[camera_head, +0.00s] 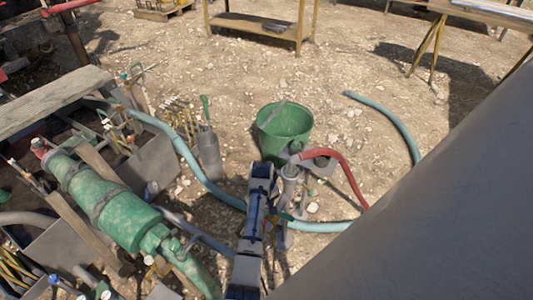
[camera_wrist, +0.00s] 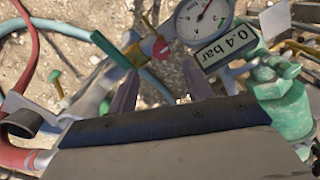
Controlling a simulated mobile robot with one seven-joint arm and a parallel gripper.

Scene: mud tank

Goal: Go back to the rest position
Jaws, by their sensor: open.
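My gripper (camera_wrist: 160,78) shows in the wrist view with its two fingers apart and nothing between them. Beyond the fingers is a pipe fitting with a green lever (camera_wrist: 110,48) and a red knob (camera_wrist: 161,48). A round dial gauge (camera_wrist: 203,18) and a display reading 0.4 bar (camera_wrist: 226,48) are just right of the fitting. I cannot tell how far the fingers are from it. In the head view my arm reaches up from the bottom centre beside the metal pipe stand (camera_head: 290,185); the fingers are not clear there.
A green bucket (camera_head: 285,125) stands behind the pipe stand. A red hose (camera_head: 348,170) and a blue hose (camera_head: 395,120) lie on the right. A green pump (camera_head: 105,200) and a wooden plank (camera_head: 50,100) are at left. The stony ground behind the bucket is open up to a table (camera_head: 255,24).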

